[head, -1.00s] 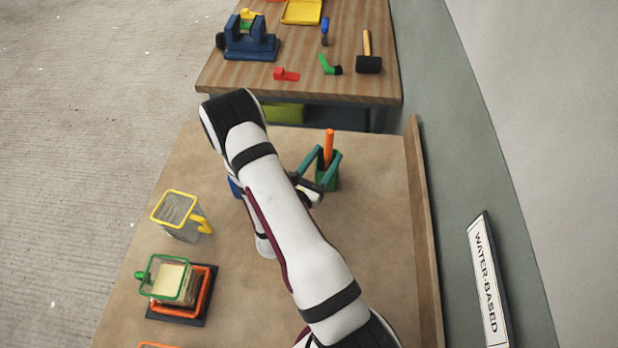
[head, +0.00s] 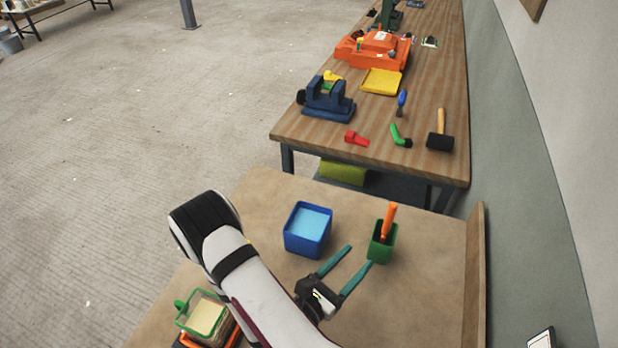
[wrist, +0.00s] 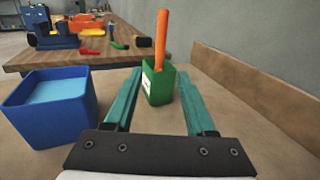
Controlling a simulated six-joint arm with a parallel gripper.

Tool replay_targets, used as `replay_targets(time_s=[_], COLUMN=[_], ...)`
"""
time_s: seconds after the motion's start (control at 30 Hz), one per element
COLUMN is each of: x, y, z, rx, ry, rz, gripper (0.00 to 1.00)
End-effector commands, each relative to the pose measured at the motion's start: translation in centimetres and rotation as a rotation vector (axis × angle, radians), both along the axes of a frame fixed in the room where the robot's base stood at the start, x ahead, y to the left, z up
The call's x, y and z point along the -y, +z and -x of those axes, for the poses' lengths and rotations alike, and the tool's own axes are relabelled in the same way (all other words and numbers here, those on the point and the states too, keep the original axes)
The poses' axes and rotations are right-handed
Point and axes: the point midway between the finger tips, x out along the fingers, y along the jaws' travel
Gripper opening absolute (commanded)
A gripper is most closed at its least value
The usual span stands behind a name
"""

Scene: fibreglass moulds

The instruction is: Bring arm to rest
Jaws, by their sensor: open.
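My gripper (head: 352,268) is open and empty above the near table (head: 440,300), its teal fingers spread apart. In the wrist view my gripper (wrist: 160,100) points at a green square holder (wrist: 157,84) with an orange-handled tool (wrist: 161,40) standing in it. In the head view the green holder (head: 382,246) and the orange handle (head: 389,220) are just beyond the fingertips, apart from them. A blue square container (head: 307,230) with a light blue content stands to the left of the fingers, and also shows in the wrist view (wrist: 48,112).
A green-rimmed basket (head: 203,313) stands at the lower left, partly behind my arm. The farther wooden table (head: 375,145) holds a blue vise (head: 327,98), a yellow tray (head: 382,81), an orange mould (head: 374,50) and a black mallet (head: 440,141). A raised edge (head: 473,270) runs along the right.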

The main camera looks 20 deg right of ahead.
Motion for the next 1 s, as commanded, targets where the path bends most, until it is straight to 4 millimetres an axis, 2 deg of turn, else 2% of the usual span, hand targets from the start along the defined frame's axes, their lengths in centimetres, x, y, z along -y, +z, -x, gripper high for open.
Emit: replay_targets(time_s=[0.07,0.13,0.17,0.2,0.27,0.3,0.33,0.37,0.43,0.47,0.5,0.53,0.57,0.6,0.63,0.7,0.8,0.9,1.0], x=[0.2,0.8,1.0,1.2,1.1,0.4,-0.9,-2.8,-8.0,-10.1,-12.7,-14.5,-15.9,-17.4,-18.1,-18.8,-18.4,-17.8,-17.5], y=[0.0,0.1,0.2,0.8,2.6,4.2,5.0,5.6,6.8,7.4,8.3,9.0,9.6,10.4,10.9,11.8,12.8,13.4,13.6], z=[-0.5,-2.1,-3.2,-5.2,-8.4,-10.2,-11.2,-11.7,-11.4,-10.7,-9.1,-7.6,-5.7,-2.8,-0.5,4.8,10.8,14.2,15.4], rx=[0.087,0.37,0.551,0.832,1.261,1.491,1.586,1.621,1.577,1.533,1.461,1.401,1.341,1.273,1.231,1.188,1.212,1.26,1.281], ry=[-0.012,-0.052,-0.082,-0.138,-0.249,-0.346,-0.43,-0.521,-0.761,-0.873,-1.028,-1.143,-1.257,-1.401,-1.5,-1.69,-1.866,-1.954,-1.981], rz=[-0.07,-0.295,-0.438,-0.662,-1.02,-1.254,-1.415,-1.557,-1.824,-1.908,-1.985,-2.015,-2.021,-1.992,-1.948,-1.8,-1.568,-1.409,-1.349], gripper=[0.55,0.55,0.55,0.55,0.55,0.55,0.55,0.55,0.55,0.55,0.55,0.55,0.55,0.55,0.55,0.55,0.55,0.55,0.55])
